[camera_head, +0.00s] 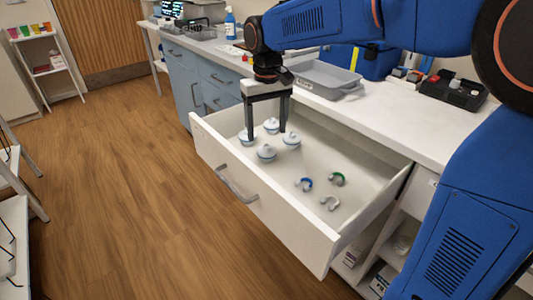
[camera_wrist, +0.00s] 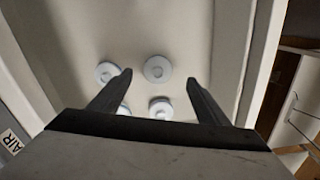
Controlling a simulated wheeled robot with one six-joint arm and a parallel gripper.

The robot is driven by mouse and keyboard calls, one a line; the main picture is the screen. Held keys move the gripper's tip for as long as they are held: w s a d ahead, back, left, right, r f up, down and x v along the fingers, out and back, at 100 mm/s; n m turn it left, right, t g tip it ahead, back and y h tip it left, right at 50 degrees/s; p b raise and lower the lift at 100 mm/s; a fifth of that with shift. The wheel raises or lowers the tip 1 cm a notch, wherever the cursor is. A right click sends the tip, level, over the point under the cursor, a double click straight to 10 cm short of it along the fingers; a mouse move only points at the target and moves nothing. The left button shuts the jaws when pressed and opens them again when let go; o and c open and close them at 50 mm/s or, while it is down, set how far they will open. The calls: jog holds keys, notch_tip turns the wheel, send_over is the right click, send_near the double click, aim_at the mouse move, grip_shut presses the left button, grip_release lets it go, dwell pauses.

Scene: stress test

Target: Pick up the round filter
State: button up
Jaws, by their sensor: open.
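Several round filters, white discs with raised centres, lie in the left part of an open white drawer (camera_head: 365,195). One filter (camera_head: 266,153) is nearest the drawer front, another (camera_head: 291,140) is to the right, one (camera_head: 271,126) is at the back and one (camera_head: 246,137) is at the left, partly behind a finger. My gripper (camera_head: 267,135) is open and empty, pointing down above the group. In the wrist view, filters (camera_wrist: 159,69) and (camera_wrist: 107,72) show beyond the fingertips. Another filter (camera_wrist: 161,108) is between the fingers, and one is mostly hidden by the left finger.
Small curved clips, one blue (camera_head: 304,184), one green (camera_head: 337,179) and one grey (camera_head: 330,203), lie in the drawer's right part. A grey tray (camera_head: 325,78) and a black organizer (camera_head: 453,91) stand on the counter (camera_head: 395,118) behind. The drawer walls surround the workspace.

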aim_at(267, 146)
jog(key=shift+w+f, duration=0.2)
jog(key=shift+f, duration=1.75)
jog(key=shift+w+f, duration=0.2)
jog(key=shift+f, duration=1.75)
jog(key=c, duration=1.1)
